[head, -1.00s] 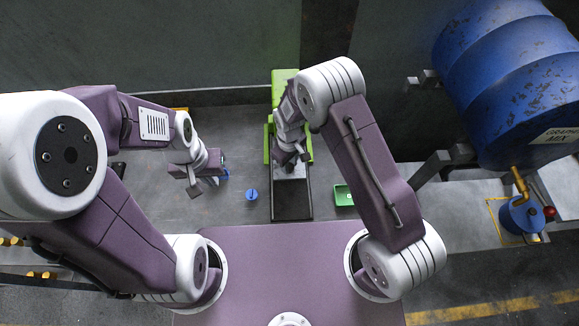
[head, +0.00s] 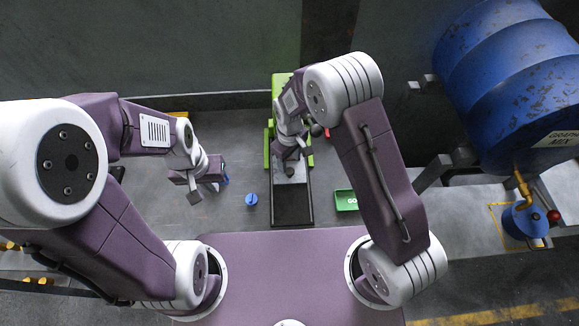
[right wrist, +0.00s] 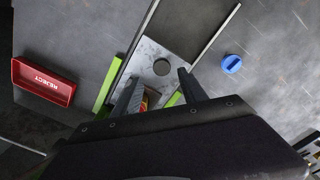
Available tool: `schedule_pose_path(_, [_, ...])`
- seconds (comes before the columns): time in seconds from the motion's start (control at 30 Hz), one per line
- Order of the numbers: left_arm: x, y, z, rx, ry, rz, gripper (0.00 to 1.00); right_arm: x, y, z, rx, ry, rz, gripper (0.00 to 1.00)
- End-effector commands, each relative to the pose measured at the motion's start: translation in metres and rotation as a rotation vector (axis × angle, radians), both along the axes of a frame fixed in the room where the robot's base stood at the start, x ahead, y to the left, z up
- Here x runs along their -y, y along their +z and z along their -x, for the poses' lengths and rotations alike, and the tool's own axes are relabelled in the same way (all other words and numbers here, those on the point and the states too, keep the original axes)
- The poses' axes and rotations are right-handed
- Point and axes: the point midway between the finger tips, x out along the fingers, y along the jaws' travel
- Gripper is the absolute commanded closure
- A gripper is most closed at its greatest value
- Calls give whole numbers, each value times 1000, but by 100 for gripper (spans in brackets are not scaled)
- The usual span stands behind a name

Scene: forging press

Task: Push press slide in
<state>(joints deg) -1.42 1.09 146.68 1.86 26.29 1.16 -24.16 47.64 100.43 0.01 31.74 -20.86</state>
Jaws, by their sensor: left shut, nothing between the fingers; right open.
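The green press (head: 268,147) stands ahead of me, with a dark track (head: 292,208) running toward me. The light grey metal slide plate (head: 297,177) lies in the track, partly hidden under my right gripper (head: 290,150). In the right wrist view the slide plate (right wrist: 149,56) has a round dark hole. There my right gripper (right wrist: 158,88) is open, its fingers spread over the plate's end near the green rails; contact cannot be told. My left gripper (head: 195,192) is shut and empty, left of the press.
A red REJECT tray (right wrist: 45,83) lies on one side of the press. A green tray (head: 346,200) lies right of the track. A small blue round object (head: 251,200) sits left of the track. A large blue drum (head: 510,80) is at the right.

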Motion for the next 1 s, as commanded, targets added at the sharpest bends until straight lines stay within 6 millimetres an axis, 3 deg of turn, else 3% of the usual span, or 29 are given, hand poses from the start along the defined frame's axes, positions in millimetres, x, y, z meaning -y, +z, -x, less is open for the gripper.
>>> schedule_pose_path(0.1, [0,-8,0,0,0,0,100,0,23,-2,5,0,-2,50])
schedule_pose_path(0.3, [0,-11,0,0,0,0,100,0,44,-1,1,0,-1,50])
schedule_pose_path(1.0, [0,-10,0,0,0,0,100,0,46,-1,-1,0,-1,50])
